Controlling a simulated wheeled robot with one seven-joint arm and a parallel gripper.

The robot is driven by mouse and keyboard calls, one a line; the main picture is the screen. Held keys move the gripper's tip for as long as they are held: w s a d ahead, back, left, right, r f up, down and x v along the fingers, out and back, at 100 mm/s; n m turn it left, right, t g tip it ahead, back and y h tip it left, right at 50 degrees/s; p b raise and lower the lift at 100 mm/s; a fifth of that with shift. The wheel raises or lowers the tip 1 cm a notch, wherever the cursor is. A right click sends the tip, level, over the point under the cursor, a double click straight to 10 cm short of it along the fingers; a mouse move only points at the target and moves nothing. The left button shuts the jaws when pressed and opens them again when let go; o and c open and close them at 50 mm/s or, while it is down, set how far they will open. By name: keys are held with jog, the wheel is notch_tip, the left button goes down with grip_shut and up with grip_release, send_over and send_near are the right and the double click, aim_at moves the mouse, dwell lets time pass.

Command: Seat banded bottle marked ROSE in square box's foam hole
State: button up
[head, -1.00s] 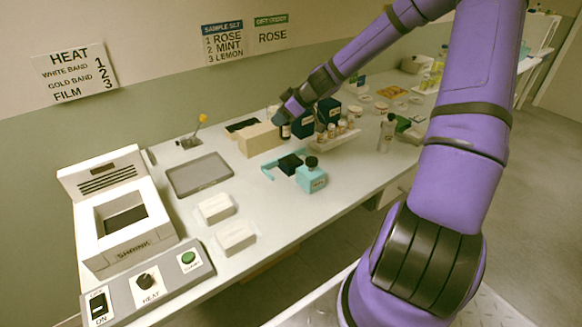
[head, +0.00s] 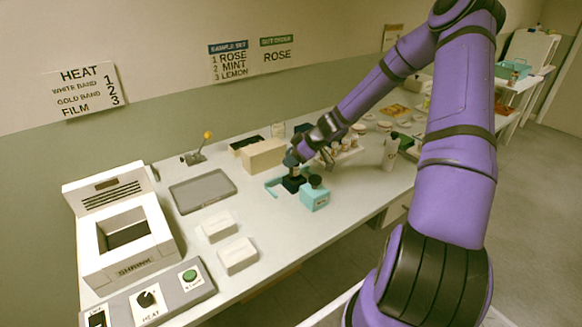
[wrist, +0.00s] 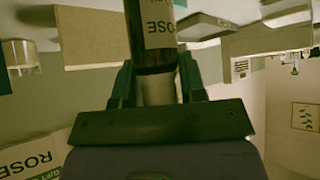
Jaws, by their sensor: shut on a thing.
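My gripper (head: 291,160) is shut on the ROSE bottle. In the wrist view (wrist: 158,88) the fingers close around the bottle's pale neck or cap. The dark bottle (wrist: 150,10) carries a cream label reading ROSE, upside down in this view. Its far end runs out of the picture, and I cannot make out a band.
A teal block (head: 314,195) with a dark round top stands close at the box's right. A tan box (head: 264,155) is behind, and a grey tray (head: 203,191) lies left. Two white blocks (head: 237,256) lie nearer. The shrink heater (head: 120,225) is far left.

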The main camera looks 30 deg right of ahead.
notch_tip(320, 180, down, 3)
jog(key=shift+f, duration=0.2)
jog(key=o, duration=1)
jog(key=shift+c, duration=0.2)
